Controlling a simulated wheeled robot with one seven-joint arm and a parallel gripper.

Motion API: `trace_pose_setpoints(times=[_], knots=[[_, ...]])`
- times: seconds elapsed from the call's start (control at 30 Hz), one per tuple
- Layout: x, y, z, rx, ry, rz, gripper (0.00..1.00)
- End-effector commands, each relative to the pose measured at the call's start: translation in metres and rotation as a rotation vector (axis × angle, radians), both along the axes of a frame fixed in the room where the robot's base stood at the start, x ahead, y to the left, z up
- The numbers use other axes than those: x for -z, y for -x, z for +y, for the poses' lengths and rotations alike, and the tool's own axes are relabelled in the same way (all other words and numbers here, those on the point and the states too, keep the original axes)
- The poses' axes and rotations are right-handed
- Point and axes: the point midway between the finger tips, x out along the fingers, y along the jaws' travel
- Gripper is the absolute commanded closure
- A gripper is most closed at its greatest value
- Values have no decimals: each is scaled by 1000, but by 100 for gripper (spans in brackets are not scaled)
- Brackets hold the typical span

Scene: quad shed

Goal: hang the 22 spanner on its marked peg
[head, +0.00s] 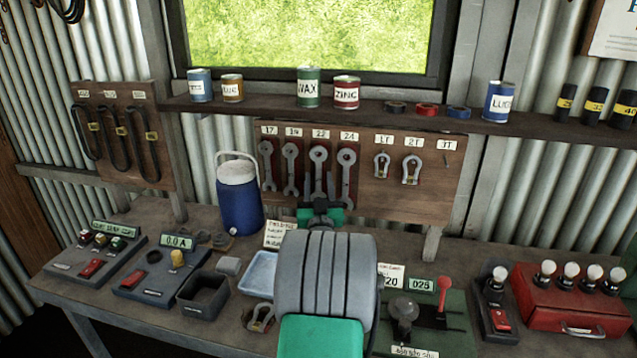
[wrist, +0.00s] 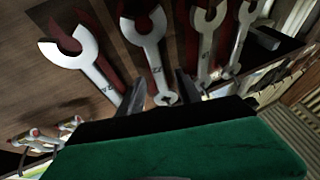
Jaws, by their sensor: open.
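The 22 spanner (head: 318,168) hangs on the brown board under the 22 label (head: 320,133), over its red outline. In the wrist view the 22 spanner (wrist: 148,45) has its open jaw toward the top of the picture and its small ring end near my fingers. My gripper (head: 320,203) is in front of the board at the spanner's lower part. It is open, and its dark fingers (wrist: 158,92) stand either side of the ring end in the picture. Whether they touch it cannot be told. The peg is hidden.
The 24 spanner (head: 347,165) hangs close on the right, with the 19 spanner (head: 291,165) and 17 spanner (head: 268,163) on the left. Shackles (head: 412,170) hang farther right. A blue jug (head: 239,195) and blue tray (head: 260,272) stand on the crowded bench.

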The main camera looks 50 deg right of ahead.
Motion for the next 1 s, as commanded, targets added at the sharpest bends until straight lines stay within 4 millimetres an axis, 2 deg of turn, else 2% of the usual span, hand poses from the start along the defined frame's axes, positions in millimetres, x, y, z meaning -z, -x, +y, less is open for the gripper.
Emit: trace_pose_setpoints(times=[0.17,0.4,0.53,0.7,0.77,0.87,0.9,0.97,1.0], knots=[[10,10,11,1,2,-1,59],[28,36,43,2,2,-2,59],[30,43,54,1,3,-1,59],[30,44,57,-2,0,0,59],[31,27,68,-46,-18,30,59],[43,-22,105,-180,-86,135,59],[51,-44,129,-250,-123,198,59],[66,-75,171,-358,-186,307,59],[77,-91,201,-424,-229,385,59]])
